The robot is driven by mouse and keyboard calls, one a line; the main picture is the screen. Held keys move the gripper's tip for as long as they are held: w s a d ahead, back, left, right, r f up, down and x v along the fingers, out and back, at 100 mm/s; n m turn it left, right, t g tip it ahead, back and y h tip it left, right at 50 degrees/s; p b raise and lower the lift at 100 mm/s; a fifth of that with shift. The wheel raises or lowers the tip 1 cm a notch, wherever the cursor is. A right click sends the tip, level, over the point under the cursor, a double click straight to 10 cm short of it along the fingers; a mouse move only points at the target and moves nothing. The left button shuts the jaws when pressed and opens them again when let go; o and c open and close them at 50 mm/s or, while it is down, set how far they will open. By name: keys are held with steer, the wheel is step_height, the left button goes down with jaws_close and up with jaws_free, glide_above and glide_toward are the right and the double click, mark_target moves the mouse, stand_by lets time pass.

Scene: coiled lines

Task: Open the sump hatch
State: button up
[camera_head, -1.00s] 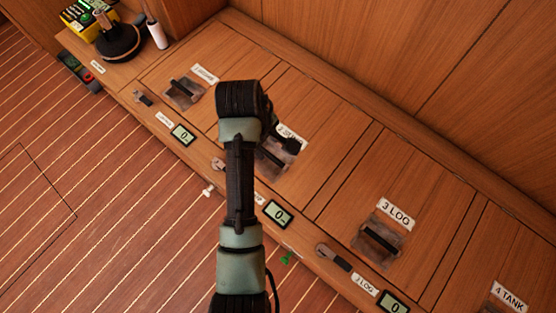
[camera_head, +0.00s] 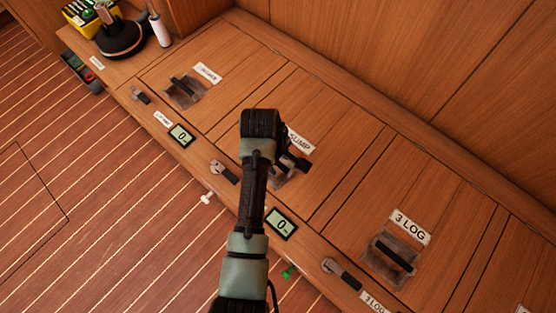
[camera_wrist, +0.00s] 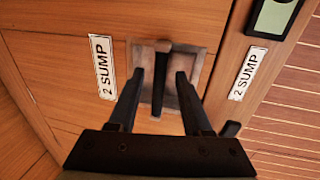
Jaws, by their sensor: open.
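The sump hatch (camera_head: 318,118) is a wooden lid lying flat and closed in the bench top, second in the row. Its label (camera_wrist: 102,68) reads "2 SUMP". Its dark bar handle (camera_wrist: 161,72) stands over a grey metal plate (camera_wrist: 197,64); in the head view my arm hides much of both. My gripper (camera_wrist: 160,76) is open over the handle, with one finger on each side in the wrist view. Gaps show between fingers and bar; I cannot tell how deep the fingers reach. A latch (camera_head: 224,172) sits at the hatch's front edge.
Neighbouring hatches have similar handles, including one labelled "3 LOG" (camera_head: 393,253). Small displays (camera_head: 282,223) and latches line the front edge. A dark round object (camera_head: 122,40) and a white cylinder (camera_head: 159,29) stand at the far left. The striped floor (camera_head: 100,220) is open.

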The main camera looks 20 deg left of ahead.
jaws_close()
stand_by(1.4)
